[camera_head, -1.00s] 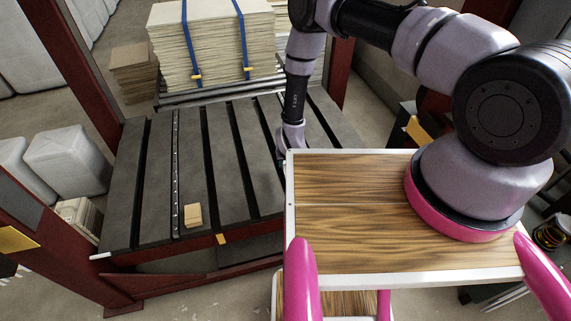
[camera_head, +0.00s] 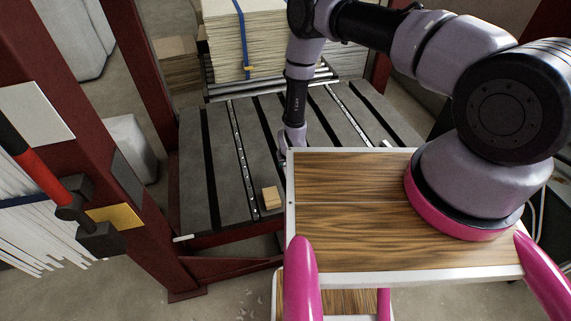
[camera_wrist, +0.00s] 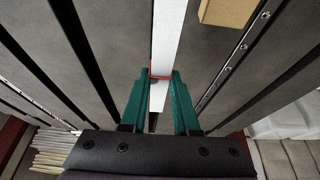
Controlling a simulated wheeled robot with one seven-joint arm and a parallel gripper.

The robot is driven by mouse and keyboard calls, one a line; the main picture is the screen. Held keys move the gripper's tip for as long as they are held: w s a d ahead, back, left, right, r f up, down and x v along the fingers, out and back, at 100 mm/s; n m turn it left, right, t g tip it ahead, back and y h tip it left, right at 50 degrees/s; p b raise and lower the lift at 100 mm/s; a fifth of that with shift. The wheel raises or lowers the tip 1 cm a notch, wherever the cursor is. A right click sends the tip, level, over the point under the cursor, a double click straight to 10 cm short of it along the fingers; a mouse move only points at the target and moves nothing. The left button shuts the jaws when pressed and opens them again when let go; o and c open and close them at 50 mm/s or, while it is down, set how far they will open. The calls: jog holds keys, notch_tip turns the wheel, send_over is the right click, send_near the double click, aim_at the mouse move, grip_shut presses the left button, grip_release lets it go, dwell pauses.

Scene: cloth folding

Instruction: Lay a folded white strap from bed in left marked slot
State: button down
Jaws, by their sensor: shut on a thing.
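A white strap (camera_wrist: 168,35) runs up the middle of the wrist view, with a red band where my gripper (camera_wrist: 158,78) meets it. The teal fingers are shut on the strap. It is held over the grey slatted bed (camera_wrist: 115,45), roughly in line with the dark slots; its height above the bed is unclear. In the head view, the bed (camera_head: 198,200) shows long dark slots and studded strips. My wrist is over the bed there, but my fingertips and the strap are hidden behind my wood-topped base. I cannot make out a slot marking.
A small tan block (camera_head: 271,197) lies on the bed near its front edge; it also shows in the wrist view (camera_wrist: 228,10). A strapped sheet stack (camera_head: 245,40) stands behind the bed. A red post (camera_head: 90,120) with a yellow plate and a red-handled tool stands at left.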

jog(key=shift+a+f, duration=0.1)
jog(key=shift+f, duration=3.6)
jog(key=c, duration=0.6)
grip_release()
jog(key=shift+r, duration=3.95)
jog(key=shift+s, duration=0.1)
